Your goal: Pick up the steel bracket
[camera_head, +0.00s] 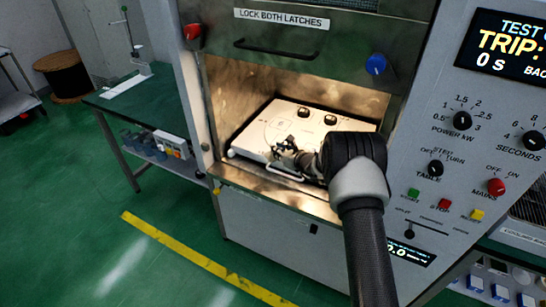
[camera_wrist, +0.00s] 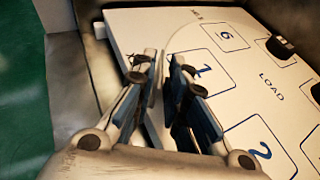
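My gripper (camera_head: 284,146) is inside the open chamber, low over the front left of a white numbered board (camera_head: 262,117). In the wrist view my gripper (camera_wrist: 163,62) has its blue-padded fingers close together at the tips, beside the square marked 1 on the board (camera_wrist: 235,80). A thin grey sliver shows between the fingers. It may be the steel bracket, but I cannot tell it from the finger parts. No other piece that is clearly the bracket shows in either view. My fingers and wrist hide the spot beneath them.
Two black pieces (camera_head: 317,116) sit on the back part of the board. A pale handle (camera_head: 284,170) runs along its front edge. The raised door (camera_head: 290,38) hangs above, and chamber walls close in both sides. A green bench (camera_head: 135,100) stands at left.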

